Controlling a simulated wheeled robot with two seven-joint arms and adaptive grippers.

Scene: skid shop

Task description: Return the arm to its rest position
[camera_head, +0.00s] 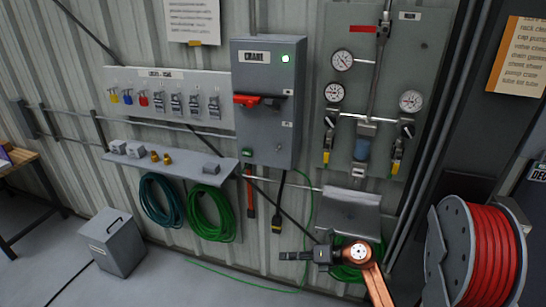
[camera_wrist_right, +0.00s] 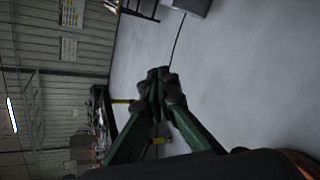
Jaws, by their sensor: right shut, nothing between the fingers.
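My right gripper (camera_head: 284,256) shows low in the head view, in front of the lower wall, on an orange and dark arm that comes in from the bottom right. It points to the left and is shut and empty. In the right wrist view its fingers (camera_wrist_right: 158,74) meet at the tips, with the grey floor and a corrugated wall beyond. My left gripper is not in either view.
A grey crane box (camera_head: 268,80) with a red handle and a green light is on the wall. A shelf (camera_head: 172,164) has coiled hoses below it. A gauge panel (camera_head: 395,60), a red hose reel (camera_head: 480,250) and a grey floor box (camera_head: 112,242) stand around.

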